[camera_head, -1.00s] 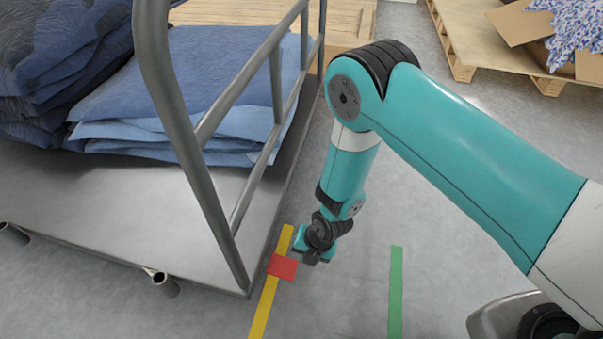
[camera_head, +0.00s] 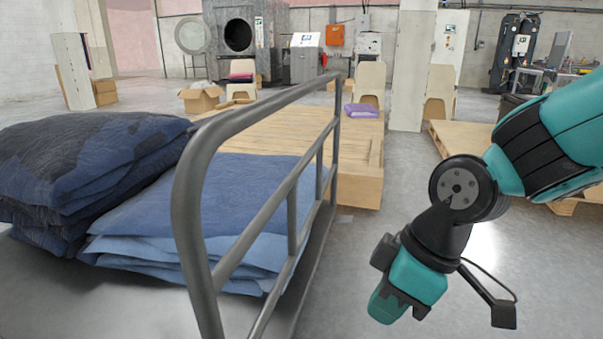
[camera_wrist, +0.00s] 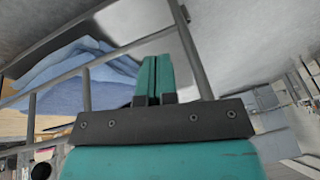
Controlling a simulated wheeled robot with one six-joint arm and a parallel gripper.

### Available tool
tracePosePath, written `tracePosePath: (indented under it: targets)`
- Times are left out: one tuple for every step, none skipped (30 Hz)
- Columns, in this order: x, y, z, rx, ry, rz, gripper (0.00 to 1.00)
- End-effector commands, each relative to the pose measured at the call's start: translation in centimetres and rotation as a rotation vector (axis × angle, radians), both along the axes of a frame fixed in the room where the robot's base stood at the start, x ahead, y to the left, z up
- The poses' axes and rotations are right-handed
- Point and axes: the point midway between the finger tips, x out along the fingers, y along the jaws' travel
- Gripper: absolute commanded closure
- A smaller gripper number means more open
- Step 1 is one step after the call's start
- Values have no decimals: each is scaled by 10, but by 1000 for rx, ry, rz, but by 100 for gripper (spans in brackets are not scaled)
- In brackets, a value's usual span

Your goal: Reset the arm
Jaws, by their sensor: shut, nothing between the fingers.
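My teal arm (camera_head: 565,125) reaches in from the right in the head view, folded at a dark joint. My gripper (camera_head: 383,310) hangs at the lower middle right, angled down to the left, clear of the cart rail. In the wrist view my gripper (camera_wrist: 152,62) shows its two teal fingers pressed together, with nothing between them.
A metal cart rail (camera_head: 187,210) stands left of my gripper. Behind it lie folded blue cloths (camera_head: 215,200) and a dark blue stack (camera_head: 90,165). A wooden platform (camera_head: 360,180) is beyond. Bare floor (camera_head: 365,250) lies between rail and gripper. A pallet (camera_head: 465,140) is at right.

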Motion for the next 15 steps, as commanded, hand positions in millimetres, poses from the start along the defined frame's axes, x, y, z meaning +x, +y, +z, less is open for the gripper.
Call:
tracePosePath:
  targets:
    - [-12,-8,15,1,21,-69,100]
    - [-19,-12,21,0,39,-113,100]
    - [-29,-16,28,0,62,-167,100]
    - [-36,-20,33,-2,78,-205,100]
    - [-43,-23,38,-4,93,-242,100]
    - [-51,-28,43,-6,111,-289,100]
    - [-58,-31,47,-9,126,-324,100]
    - [-64,-34,50,-10,139,-357,100]
    - [-73,-38,54,-13,156,-402,100]
    - [-79,-41,57,-16,168,-435,100]
    - [-85,-43,59,-18,179,-468,100]
    - [-87,-44,73,-21,190,-484,100]
    - [-86,-43,82,-22,190,-481,100]
    - [-86,-43,89,-22,191,-479,100]
    - [-86,-43,98,-22,191,-478,100]
